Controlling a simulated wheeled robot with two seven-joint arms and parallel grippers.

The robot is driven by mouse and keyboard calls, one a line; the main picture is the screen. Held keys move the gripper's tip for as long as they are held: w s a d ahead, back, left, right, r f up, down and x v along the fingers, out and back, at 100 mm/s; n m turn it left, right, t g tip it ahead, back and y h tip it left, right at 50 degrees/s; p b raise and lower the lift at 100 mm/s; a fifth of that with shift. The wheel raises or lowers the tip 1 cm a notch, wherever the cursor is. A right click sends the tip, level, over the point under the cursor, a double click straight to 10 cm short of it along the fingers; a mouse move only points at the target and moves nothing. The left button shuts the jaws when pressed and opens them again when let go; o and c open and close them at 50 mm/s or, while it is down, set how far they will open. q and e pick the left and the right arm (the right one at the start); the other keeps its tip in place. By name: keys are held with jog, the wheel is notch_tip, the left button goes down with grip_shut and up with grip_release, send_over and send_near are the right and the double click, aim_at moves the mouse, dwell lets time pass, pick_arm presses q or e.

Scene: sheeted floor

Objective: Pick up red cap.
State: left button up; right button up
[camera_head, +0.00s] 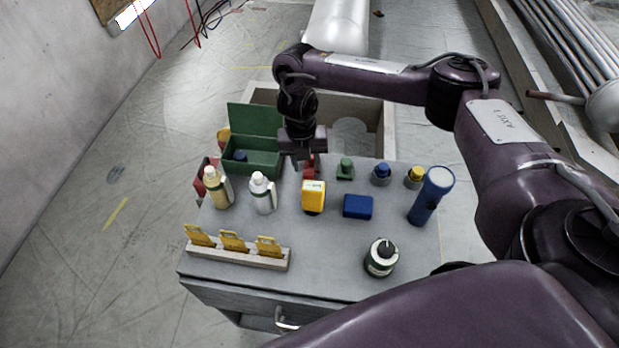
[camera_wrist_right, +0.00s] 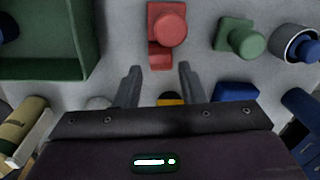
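The red cap (camera_wrist_right: 169,27) lies on the grey table top just ahead of my right gripper in the wrist view. It has a round knob on a squarish red base. In the head view only a part of the red cap (camera_head: 309,170) shows below my right gripper (camera_head: 304,156). In the wrist view the two fingers of my right gripper (camera_wrist_right: 159,76) are spread apart with nothing between them. The cap stands beyond the fingertips, roughly in line with the gap, and I see no contact. My left gripper is not in view.
An open green box (camera_head: 252,161) is at the left.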

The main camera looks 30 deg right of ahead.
aim_at(308, 173)
jog(key=f, duration=0.1)
jog(key=f+b, duration=0.1)
jog(key=f, duration=0.2)
jog(key=shift+s+d+f, duration=0.1)
jog(key=shift+d+f, duration=0.15)
jog(key=shift+c, duration=0.3)
grip_shut()
jog(key=shift+r, duration=0.1)
